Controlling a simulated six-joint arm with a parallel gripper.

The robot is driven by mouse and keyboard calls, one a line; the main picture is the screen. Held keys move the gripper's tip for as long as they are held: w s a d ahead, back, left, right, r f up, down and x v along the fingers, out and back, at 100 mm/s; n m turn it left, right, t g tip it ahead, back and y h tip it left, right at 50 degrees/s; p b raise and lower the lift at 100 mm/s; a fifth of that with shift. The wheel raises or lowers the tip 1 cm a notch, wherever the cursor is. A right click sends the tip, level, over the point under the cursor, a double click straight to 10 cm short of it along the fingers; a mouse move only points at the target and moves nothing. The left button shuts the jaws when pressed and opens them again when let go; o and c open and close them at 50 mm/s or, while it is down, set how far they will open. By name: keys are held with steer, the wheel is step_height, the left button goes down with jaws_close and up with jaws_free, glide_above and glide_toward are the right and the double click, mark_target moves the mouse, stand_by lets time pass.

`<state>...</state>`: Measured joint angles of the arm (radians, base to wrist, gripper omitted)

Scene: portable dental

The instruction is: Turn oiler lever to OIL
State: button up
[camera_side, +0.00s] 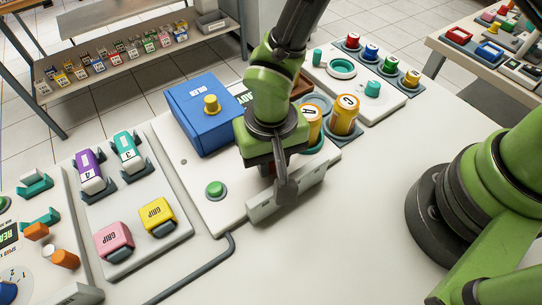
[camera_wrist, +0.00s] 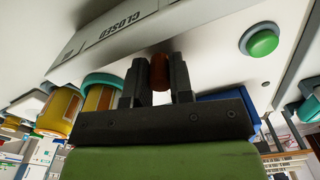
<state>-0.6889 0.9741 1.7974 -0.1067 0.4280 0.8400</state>
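In the wrist view, my gripper (camera_wrist: 158,85) has its two dark fingers apart, one on each side of a small amber-brown upright piece (camera_wrist: 160,72), which may be the oiler lever. Its far end is hidden, and whether the fingers touch it is unclear. A white panel edge (camera_wrist: 115,35) beside it reads CLOSED; no OIL mark can be read. In the side view, my gripper (camera_side: 287,188) is low over the central white unit (camera_side: 205,195), near its front edge. My wrist hides the lever there.
A green button (camera_side: 215,189) sits left of my gripper, and a blue box (camera_side: 207,122) with a yellow knob stands behind left. Orange canisters (camera_side: 344,115) marked with letters stand close at right. A pad with coloured blocks (camera_side: 130,205) lies left. The front table is clear.

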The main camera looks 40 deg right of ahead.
jaws_close()
steer(key=shift+d, duration=0.1)
steer(key=n, duration=0.1)
steer(key=d+n, duration=0.1)
steer(key=n, duration=0.1)
steer(key=shift+w+d+n, duration=0.1)
steer(key=shift+n, duration=0.2)
steer(key=shift+w+d+n, duration=0.15)
steer(key=shift+d+n, duration=0.2)
steer(key=shift+n, duration=0.75)
steer(key=o, duration=0.6)
jaws_free()
